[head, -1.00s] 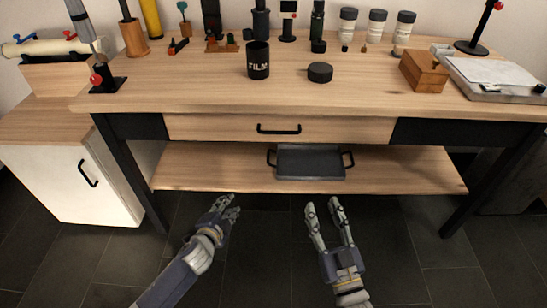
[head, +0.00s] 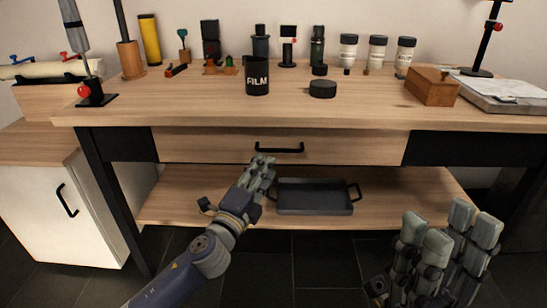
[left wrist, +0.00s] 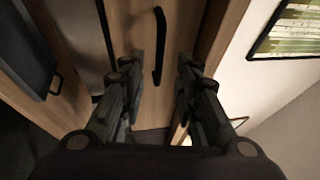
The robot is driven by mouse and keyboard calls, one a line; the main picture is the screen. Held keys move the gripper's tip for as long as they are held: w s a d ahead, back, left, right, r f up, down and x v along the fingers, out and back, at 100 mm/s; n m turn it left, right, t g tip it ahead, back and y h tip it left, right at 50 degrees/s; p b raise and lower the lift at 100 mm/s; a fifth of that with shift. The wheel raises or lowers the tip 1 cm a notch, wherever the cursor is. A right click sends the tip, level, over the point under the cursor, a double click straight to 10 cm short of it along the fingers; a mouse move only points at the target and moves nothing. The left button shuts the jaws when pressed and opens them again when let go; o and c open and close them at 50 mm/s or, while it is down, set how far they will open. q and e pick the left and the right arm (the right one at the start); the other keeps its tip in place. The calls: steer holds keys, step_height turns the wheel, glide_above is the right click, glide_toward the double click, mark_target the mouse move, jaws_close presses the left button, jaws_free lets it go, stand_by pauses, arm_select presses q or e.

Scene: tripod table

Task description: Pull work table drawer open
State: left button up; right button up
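The work table (head: 110,115) has a wooden drawer (head: 350,147) in the middle of its front, and its face looks flush with the table front. A black bar handle (head: 280,148) is on the drawer face. My left gripper (head: 263,163) is just below and left of the handle in the head view. In the left wrist view, the left gripper (left wrist: 158,65) is open, and the handle (left wrist: 159,45) shows ahead between its fingers, which do not close on it. My right gripper (head: 447,222) is open and empty, low at the right, in front of the table.
A black tray (head: 315,197) sits on the lower shelf (head: 190,200) beneath the drawer. A black FILM cup (head: 257,76), a round black lid (head: 322,89) and a wooden box (head: 432,86) stand on the tabletop. A white cabinet (head: 60,215) is at the left.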

mark_target(274, 154)
arm_select(q)
steer(key=b+x, duration=0.1)
steer(key=x, duration=0.5)
steer(key=shift+w+d, duration=0.15)
steer(key=shift+w, duration=0.2)
steer(key=shift+c, duration=0.2)
jaws_close()
